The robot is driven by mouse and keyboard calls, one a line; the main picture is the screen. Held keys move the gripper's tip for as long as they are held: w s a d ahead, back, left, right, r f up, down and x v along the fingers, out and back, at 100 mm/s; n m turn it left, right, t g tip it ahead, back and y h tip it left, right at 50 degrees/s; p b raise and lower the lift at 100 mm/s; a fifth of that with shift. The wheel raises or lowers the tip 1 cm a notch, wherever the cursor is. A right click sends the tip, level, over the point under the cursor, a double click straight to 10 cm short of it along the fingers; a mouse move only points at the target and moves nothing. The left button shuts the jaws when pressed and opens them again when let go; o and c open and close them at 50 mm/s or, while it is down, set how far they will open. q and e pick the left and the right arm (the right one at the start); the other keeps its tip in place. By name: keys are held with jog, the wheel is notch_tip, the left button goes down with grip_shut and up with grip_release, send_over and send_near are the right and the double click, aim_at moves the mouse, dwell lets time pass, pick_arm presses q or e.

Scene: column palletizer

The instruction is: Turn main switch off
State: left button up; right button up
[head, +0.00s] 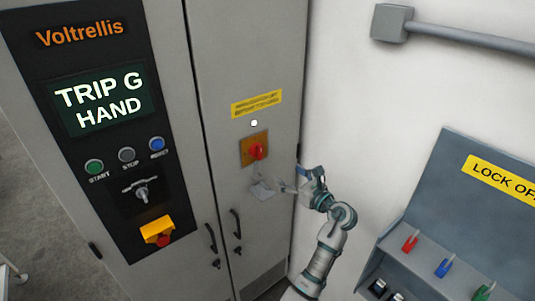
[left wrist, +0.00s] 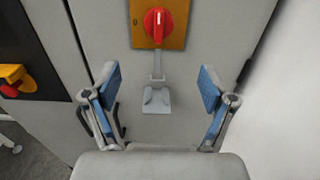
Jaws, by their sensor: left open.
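The main switch is a red rotary knob (head: 257,151) on a yellow-orange plate (head: 246,158) on the right cabinet door. In the left wrist view the red knob (left wrist: 158,23) has its grip bar roughly upright, and a "0" mark shows to its left. A grey hasp-like bracket (left wrist: 156,99) hangs below the plate. My left gripper (left wrist: 159,82) is open and empty, its blue-padded fingers spread either side of the bracket in the picture, below the knob. In the head view the left gripper (head: 283,187) is just below and right of the switch. My right gripper is out of view.
The left door has a display (head: 101,100) reading "TRIP G HAND", several buttons, a selector (head: 141,193) and a red stop on a yellow housing (head: 158,232). Door handles (head: 236,224) sit below. A lockout station (head: 455,215) with coloured items stands at right.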

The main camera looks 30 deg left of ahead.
aim_at(261, 155)
pick_arm(q)
jog(key=p+x, duration=0.1)
jog(key=x, duration=1.2)
jog(key=shift+a, duration=0.4)
jog(key=shift+w+a, duration=0.35)
jog(key=shift+a, duration=0.1)
jog(key=shift+d, duration=0.1)
jog(key=shift+s, duration=0.1)
jog(key=c, duration=1.2)
